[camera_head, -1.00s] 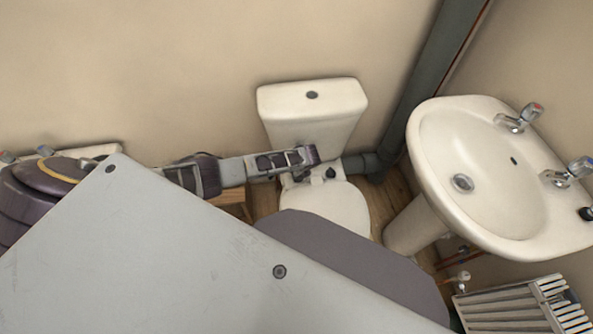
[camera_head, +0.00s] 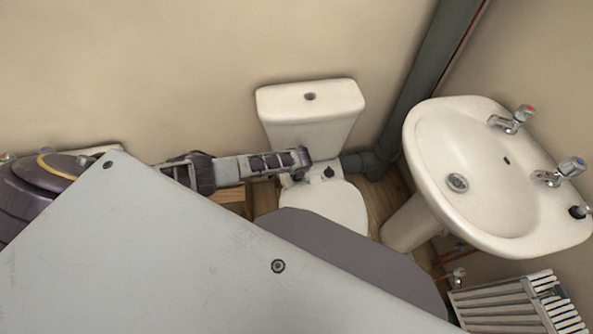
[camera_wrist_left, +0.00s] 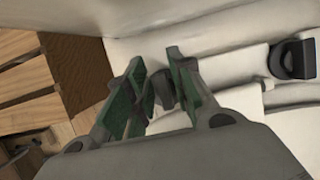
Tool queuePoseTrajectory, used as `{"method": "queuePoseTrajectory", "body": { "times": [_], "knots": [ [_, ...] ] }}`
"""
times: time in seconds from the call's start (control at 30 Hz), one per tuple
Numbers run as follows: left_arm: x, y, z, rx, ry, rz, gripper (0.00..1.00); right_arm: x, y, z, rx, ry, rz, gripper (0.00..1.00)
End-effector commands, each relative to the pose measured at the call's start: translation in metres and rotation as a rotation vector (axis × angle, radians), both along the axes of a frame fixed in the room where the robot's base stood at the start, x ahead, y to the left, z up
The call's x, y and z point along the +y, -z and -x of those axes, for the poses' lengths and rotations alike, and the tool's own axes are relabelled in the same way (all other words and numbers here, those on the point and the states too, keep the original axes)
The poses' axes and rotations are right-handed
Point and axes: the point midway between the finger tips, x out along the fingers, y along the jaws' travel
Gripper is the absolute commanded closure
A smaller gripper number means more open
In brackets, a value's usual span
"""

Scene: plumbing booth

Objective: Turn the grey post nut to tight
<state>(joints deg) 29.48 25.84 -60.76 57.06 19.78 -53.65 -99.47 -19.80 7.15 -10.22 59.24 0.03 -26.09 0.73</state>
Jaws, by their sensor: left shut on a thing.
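In the head view my left gripper (camera_head: 302,163) reaches in from the left to the back of the toilet seat, just in front of the cistern. In the left wrist view, the green-padded fingers of my left gripper (camera_wrist_left: 160,88) are shut on a small dark grey nut (camera_wrist_left: 163,90), which I take for the grey post nut. The fingers hide most of it, so its angle and tightness cannot be read. A second dark fitting stands on the white ceramic to the right (camera_wrist_left: 292,59), apart from the fingers; it also shows in the head view (camera_head: 329,172). My right gripper is not in view.
The toilet cistern (camera_head: 311,101) stands close behind the gripper, and the seat (camera_head: 330,205) lies in front. A washbasin (camera_head: 487,160) stands to the right, with a grey pipe (camera_head: 415,85) between. A slatted wooden crate (camera_wrist_left: 38,85) is left in the wrist view.

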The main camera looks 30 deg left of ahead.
Motion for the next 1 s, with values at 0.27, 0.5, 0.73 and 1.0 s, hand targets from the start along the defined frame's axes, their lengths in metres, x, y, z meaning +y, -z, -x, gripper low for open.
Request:
{"method": "queuePoseTrajectory", "body": {
  "times": [0.27,0.5,0.73,1.0],
  "knots": [
    [0.0001,0.0025,0.0023,0.004,0.003,0.000,1.00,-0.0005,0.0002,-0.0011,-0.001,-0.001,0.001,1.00],
    [0.0000,0.0024,0.0023,0.004,0.003,0.000,0.59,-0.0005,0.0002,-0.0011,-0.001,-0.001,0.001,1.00],
    [-0.0003,0.0016,0.0015,0.002,0.003,0.000,0.54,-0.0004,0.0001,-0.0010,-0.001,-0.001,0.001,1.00],
    [-0.0005,-0.0003,0.0008,0.001,0.003,0.000,0.54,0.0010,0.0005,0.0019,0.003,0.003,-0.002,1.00]
  ]
}}
